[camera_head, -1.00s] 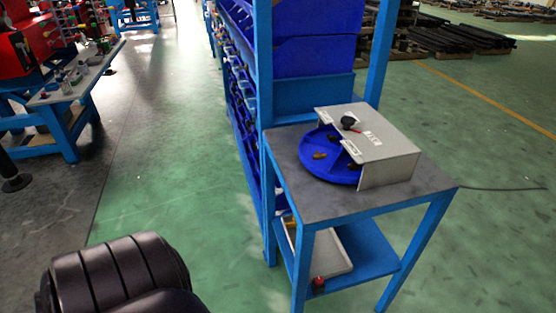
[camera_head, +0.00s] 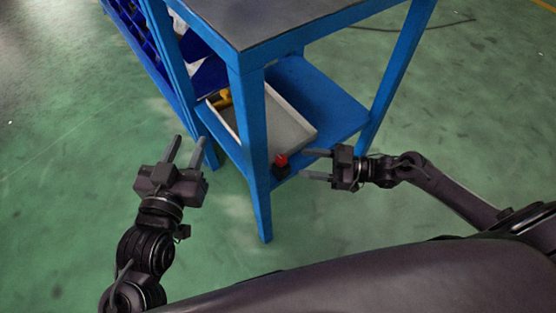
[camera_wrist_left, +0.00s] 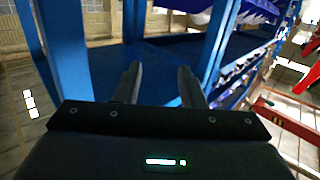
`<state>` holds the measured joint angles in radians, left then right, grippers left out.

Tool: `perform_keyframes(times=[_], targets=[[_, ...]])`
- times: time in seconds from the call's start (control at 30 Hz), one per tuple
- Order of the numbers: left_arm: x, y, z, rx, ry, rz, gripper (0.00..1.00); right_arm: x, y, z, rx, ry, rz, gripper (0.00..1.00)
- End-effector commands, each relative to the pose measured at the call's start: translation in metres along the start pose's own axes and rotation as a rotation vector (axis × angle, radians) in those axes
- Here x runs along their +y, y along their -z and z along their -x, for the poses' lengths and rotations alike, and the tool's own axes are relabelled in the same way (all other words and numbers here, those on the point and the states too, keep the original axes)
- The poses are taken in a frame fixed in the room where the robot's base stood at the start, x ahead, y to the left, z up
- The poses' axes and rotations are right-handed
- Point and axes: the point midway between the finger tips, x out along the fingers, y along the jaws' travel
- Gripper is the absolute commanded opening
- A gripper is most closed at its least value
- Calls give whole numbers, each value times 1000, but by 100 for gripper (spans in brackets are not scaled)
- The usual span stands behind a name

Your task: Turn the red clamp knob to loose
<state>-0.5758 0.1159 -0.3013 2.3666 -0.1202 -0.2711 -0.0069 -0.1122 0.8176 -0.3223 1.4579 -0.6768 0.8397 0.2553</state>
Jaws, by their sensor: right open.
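A small red knob (camera_head: 282,160) on a dark base sits at the front edge of the blue lower shelf (camera_head: 318,92), just right of the stand's front leg. My right gripper (camera_head: 304,164) is open, with its two fingers pointing left toward the knob and their tips close to it. Whether they touch it I cannot tell. My left gripper (camera_head: 186,150) is open and empty, left of the front leg, with its fingers pointing up toward the stand. Its fingers also show in the left wrist view (camera_wrist_left: 158,84), with nothing between them. The knob does not show there.
A grey tray (camera_head: 291,130) with a yellow item (camera_head: 222,98) lies on the lower shelf. The blue front leg (camera_head: 254,150) stands between my grippers. The grey tabletop (camera_head: 262,14) overhangs the shelf. Blue bins (camera_head: 140,32) stand behind at left. Green floor is clear at left.

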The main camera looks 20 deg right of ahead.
Motion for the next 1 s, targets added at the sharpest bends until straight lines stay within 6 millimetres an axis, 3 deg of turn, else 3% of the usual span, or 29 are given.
perform_keyframes(times=[0.17, 0.6, 1.0], targets=[[0, 22, 2, 78, -2, -5, 36, -4, 4, -12, 16, 23, 0, 49], [-2, 93, 11, 413, 0, -21, 36, -4, 4, -69, 15, 19, 1, 49], [-2, 107, 16, 477, 0, -23, 36, -4, 5, -79, 12, 18, 1, 49]])
